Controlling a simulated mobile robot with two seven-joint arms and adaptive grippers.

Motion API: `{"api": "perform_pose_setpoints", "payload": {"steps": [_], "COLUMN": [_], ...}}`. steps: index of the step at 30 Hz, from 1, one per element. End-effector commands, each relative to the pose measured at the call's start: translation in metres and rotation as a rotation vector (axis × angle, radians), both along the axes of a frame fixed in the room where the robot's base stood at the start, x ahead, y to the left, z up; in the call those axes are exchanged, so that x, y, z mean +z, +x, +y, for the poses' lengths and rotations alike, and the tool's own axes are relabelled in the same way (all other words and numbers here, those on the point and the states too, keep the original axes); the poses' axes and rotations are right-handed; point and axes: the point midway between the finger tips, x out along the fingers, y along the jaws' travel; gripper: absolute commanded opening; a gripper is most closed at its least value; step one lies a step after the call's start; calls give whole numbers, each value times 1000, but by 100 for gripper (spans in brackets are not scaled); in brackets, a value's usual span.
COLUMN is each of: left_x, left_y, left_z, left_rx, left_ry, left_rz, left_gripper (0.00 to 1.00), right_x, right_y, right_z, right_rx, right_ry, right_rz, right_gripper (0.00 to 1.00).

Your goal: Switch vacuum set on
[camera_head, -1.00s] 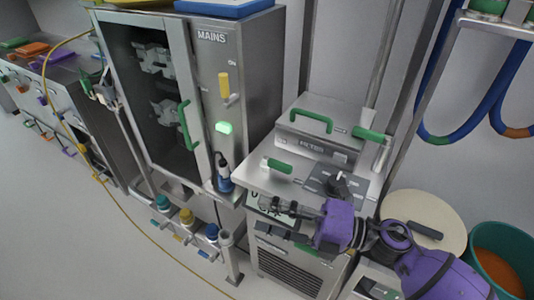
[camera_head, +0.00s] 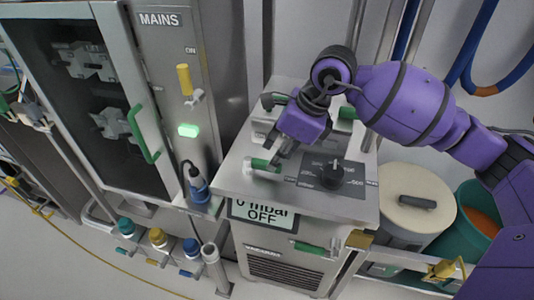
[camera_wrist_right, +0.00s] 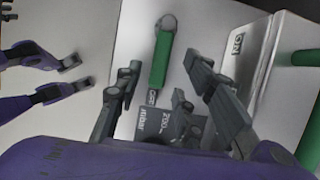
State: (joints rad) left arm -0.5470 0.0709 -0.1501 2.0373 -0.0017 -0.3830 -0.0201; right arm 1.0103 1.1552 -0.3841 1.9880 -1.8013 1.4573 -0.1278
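The vacuum set is a steel unit (camera_head: 225,178) whose front display (camera_head: 264,212) reads "0 mbar OFF". On its top is a lever with a green handle (camera_head: 262,165), beside a panel with a black knob (camera_head: 331,173). My right gripper (camera_head: 281,152) is just above the green handle. In the right wrist view the green handle (camera_wrist_right: 160,60) lies between the spread fingers (camera_wrist_right: 158,75), with a gap on both sides.
The mains cabinet (camera_head: 160,60) stands to the left with a lit green lamp (camera_head: 188,130) and a yellow-handled switch (camera_head: 183,79). A round lidded container (camera_head: 405,215) and a green bucket (camera_head: 478,208) stand at the right. A clamped lid is behind my right gripper.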

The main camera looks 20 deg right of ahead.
Motion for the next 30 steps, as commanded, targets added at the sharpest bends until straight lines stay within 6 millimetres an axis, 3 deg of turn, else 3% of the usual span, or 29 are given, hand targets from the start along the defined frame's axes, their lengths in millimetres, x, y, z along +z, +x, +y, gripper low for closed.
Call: {"api": "perform_pose_setpoints", "payload": {"steps": [6,16,24,30], "left_x": [0,1,1,1], "left_y": [-1,2,3,3], "left_z": [0,0,0,0], "left_rx": [1,0,-1,-1], "left_ry": [0,0,0,0], "left_rz": [3,-4,-5,-5], "left_gripper": [27,27,27,27], "right_x": [-24,-29,-28,-28], "right_y": [5,6,6,6], "right_z": [9,10,10,10], "right_rx": [0,0,0,0], "right_ry": [3,2,3,3], "right_rz": [1,1,1,1], "right_gripper": [36,36,2,0]}}
